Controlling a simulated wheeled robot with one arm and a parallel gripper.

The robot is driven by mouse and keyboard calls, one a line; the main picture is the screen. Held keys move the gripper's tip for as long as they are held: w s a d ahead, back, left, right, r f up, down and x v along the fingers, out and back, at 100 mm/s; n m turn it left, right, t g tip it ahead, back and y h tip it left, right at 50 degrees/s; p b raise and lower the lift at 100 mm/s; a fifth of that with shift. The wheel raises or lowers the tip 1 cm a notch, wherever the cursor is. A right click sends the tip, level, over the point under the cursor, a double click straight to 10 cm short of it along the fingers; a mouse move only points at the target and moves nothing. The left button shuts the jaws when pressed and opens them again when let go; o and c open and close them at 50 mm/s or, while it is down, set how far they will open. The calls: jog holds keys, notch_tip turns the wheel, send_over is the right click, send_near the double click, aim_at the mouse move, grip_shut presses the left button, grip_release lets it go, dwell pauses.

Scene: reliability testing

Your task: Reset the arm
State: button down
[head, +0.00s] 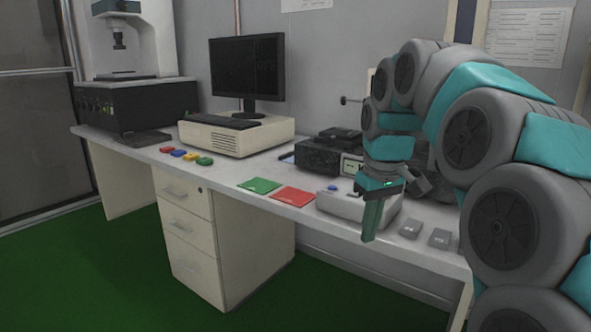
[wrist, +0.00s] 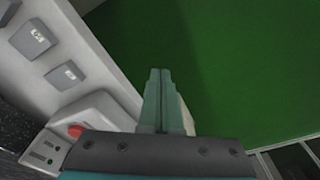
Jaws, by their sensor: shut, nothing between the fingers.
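My arm (head: 485,130) is bent over the right end of the desk in the head view, in grey and teal. My gripper (head: 370,232) points down at the desk's front edge, with its teal fingers together and nothing between them. In the wrist view my gripper (wrist: 157,78) is also shut and empty, with green floor beyond the fingertips. A pale box (head: 340,205) is partly hidden behind the gripper in the head view.
The desk (head: 232,172) holds a monitor (head: 248,68), several coloured pieces (head: 185,155), a green pad (head: 259,185), a red pad (head: 293,194) and grey blocks (head: 411,228). A drawer unit (head: 190,240) stands below. The green floor (head: 90,270) in front is clear.

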jog(key=s+f+m+g, duration=0.1)
jog(key=s+f, duration=0.5)
jog(key=s, duration=0.4)
jog(key=s+f+m+g, duration=0.1)
jog(key=s+f+m, duration=0.1)
jog(key=s+f, duration=0.5)
jog(key=s+d+f+m+g, duration=0.1)
jog(key=s+f, duration=0.6)
jog(key=s, duration=0.8)
jog(key=shift+m+h, duration=0.3)
jog(key=shift+r, duration=0.1)
